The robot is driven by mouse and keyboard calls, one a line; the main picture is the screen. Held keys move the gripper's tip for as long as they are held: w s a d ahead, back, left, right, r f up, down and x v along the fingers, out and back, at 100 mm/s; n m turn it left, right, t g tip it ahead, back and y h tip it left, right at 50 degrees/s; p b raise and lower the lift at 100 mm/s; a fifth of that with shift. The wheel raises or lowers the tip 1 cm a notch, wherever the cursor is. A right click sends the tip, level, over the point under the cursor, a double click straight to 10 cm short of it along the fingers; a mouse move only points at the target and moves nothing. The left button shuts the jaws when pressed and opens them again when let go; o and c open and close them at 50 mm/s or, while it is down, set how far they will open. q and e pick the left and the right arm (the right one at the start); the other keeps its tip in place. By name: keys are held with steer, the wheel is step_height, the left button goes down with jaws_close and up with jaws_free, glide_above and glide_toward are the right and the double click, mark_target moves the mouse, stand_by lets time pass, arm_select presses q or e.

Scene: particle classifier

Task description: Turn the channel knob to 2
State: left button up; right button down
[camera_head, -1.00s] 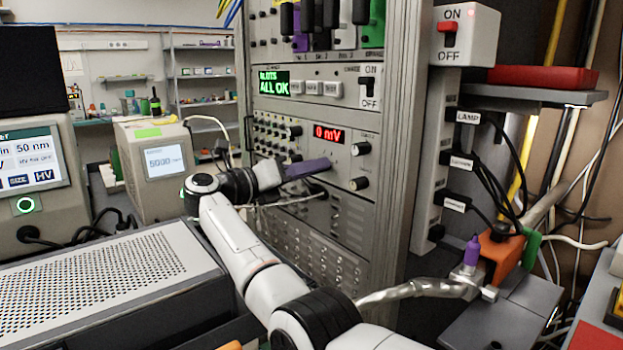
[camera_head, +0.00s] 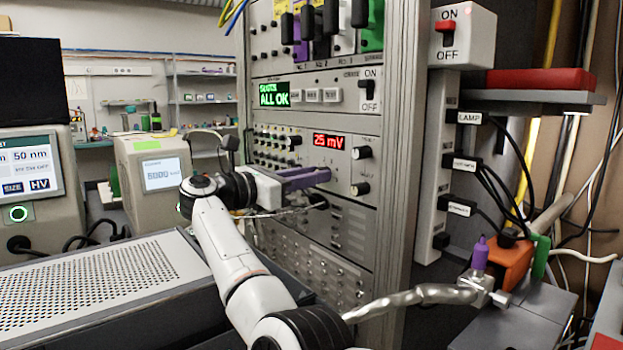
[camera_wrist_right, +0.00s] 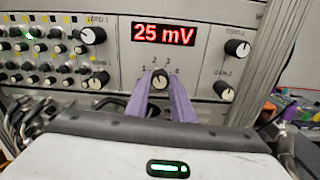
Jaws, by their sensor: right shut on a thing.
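The channel knob (camera_wrist_right: 160,81) is a small dark knob on the rack panel, below the red display (camera_wrist_right: 164,35) that reads 25 mV. Small numbers ring it; I cannot tell surely which one its pointer marks. My right gripper (camera_wrist_right: 160,84) has its two purple fingers shut on the knob, one on each side. In the head view the right gripper (camera_head: 310,178) reaches the panel under the display (camera_head: 328,141), and its fingers hide the knob. My left gripper is not in view.
Other knobs flank the display, such as the upper right knob (camera_wrist_right: 237,48) and lower right knob (camera_wrist_right: 224,90). A row of small knobs (camera_wrist_right: 40,60) lies to the left. A perforated grey box (camera_head: 100,280) stands at the front left.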

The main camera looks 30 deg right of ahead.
stand_by(0.4)
steer(key=c, duration=1.5)
jaws_free()
steer(key=shift+c, duration=0.2)
steer(key=shift+a, duration=0.15)
steer(key=a+p, duration=0.1)
steer(key=a, duration=0.9)
steer(key=shift+s, duration=0.45)
steer(key=shift+s+f, duration=0.1)
